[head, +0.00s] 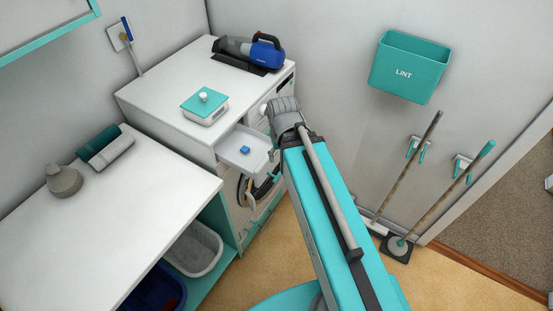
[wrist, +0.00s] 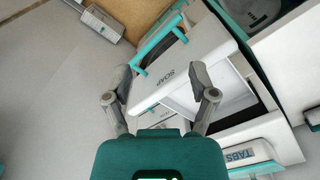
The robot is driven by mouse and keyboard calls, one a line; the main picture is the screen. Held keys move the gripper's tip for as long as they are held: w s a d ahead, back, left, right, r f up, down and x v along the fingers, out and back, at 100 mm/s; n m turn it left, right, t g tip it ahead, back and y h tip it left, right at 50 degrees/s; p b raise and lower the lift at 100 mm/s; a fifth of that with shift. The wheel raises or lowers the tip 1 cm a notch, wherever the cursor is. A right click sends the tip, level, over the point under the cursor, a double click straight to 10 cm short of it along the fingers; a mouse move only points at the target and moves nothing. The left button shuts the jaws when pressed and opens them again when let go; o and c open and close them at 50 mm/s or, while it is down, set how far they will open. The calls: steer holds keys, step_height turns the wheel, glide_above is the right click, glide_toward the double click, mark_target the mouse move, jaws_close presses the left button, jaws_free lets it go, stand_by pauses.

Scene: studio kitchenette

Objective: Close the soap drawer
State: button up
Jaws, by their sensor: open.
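The soap drawer (head: 243,150) is a white tray pulled out from the front of the white washing machine (head: 165,112). A small blue item (head: 245,149) lies in it. In the wrist view, the drawer's front, marked SOAP (wrist: 166,79), shows ahead of my gripper (wrist: 160,84). My gripper's two fingers are spread apart, with nothing held between them. The drawer front shows between the fingertips; I cannot tell whether they touch it.
On the machine stand a teal-lidded box (head: 205,107) and a blue handheld vacuum (head: 250,50). A white counter (head: 110,215) is to the left. A teal LINT bin (head: 408,68) hangs on the wall, with mops (head: 425,205) below. Floor is open beneath my arm.

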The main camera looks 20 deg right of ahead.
steer(key=c, duration=0.4)
steer(key=shift+w+d+m, duration=0.2)
steer(key=shift+d+m, duration=0.1)
steer(key=shift+m, duration=0.5)
steer(key=c, duration=0.5)
steer(key=m, duration=0.1)
steer(key=d+m, duration=0.1)
steer(key=m, duration=0.1)
steer(key=w+d+m, duration=0.1)
steer(key=shift+w+f+m+t+y, duration=0.1)
steer(key=shift+f+m+t+y, duration=0.05)
steer(key=shift+m+t+y, duration=0.2)
jaws_close()
steer(key=w+d+m+t+y, duration=0.1)
steer(key=d+m, duration=0.4)
steer(key=m, duration=0.5)
steer(key=w+d+m+t+y+b, duration=0.1)
steer(key=w+d+m, duration=0.2)
steer(key=m, duration=0.8)
steer(key=shift+d+r, duration=0.25)
steer(key=shift+d, duration=0.75)
steer(key=shift+t, duration=0.25)
